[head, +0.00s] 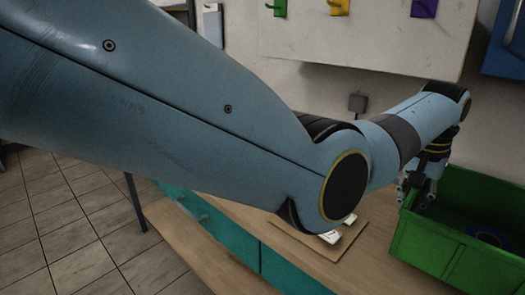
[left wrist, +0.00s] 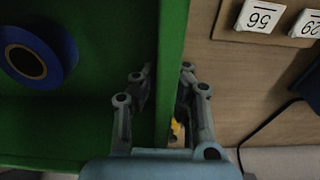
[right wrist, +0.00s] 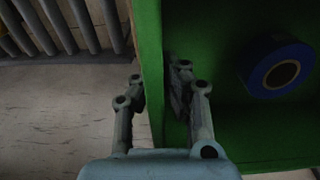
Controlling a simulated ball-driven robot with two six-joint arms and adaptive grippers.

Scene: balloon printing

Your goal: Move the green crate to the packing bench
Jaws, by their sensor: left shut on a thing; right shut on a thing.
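The green crate (head: 440,243) stands on the wooden bench at the right of the head view. My left gripper (head: 424,190) is shut on the crate's left wall, one finger inside and one outside. In the left wrist view the wall (left wrist: 172,60) passes between the fingers (left wrist: 165,80). In the right wrist view my right gripper (right wrist: 155,80) is shut on another wall of the crate (right wrist: 150,40). My right gripper does not show in the head view. A blue roll (left wrist: 38,55) lies inside the crate; it also shows in the right wrist view (right wrist: 277,68).
The wooden bench top (head: 365,262) has a board with numbered white tags (left wrist: 258,15) left of the crate. Teal drawers (head: 225,235) are below. A pale panel with coloured hooks (head: 340,7) hangs on the wall behind. Tiled floor (head: 60,225) is open at the left.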

